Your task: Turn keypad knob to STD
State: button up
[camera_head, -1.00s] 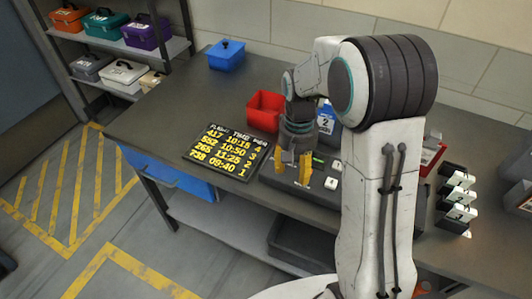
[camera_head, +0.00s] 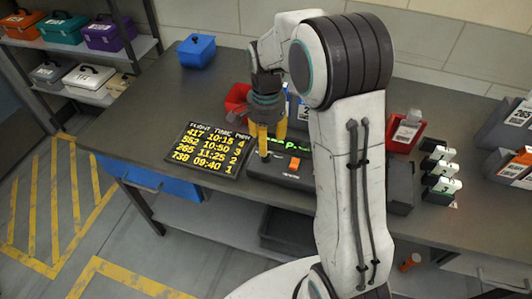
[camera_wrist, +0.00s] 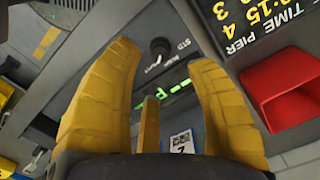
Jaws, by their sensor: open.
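The keypad (camera_head: 283,174) is a dark box on the bench with green lit characters on its top. In the wrist view its black knob (camera_wrist: 159,47) stands between the fingers of my gripper (camera_wrist: 163,54), towards their tips, with a gap to each. The label STD is printed beside the knob, with a second label starting RUSH nearby. I cannot tell which one the knob points at. My gripper (camera_head: 267,141) is open, with yellow fingers over the keypad's left part. In the head view the fingers hide the knob.
A flight board (camera_head: 212,150) lies left of the keypad. A red bin (camera_head: 237,97) stands behind it and also shows in the wrist view (camera_wrist: 280,95). An orange piece (camera_head: 294,163) sits on the keypad. A blue box (camera_head: 197,50) is at the back left.

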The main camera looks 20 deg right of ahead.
jog(key=shift+f, duration=3.2)
jog(key=shift+c, duration=0.2)
grip_shut()
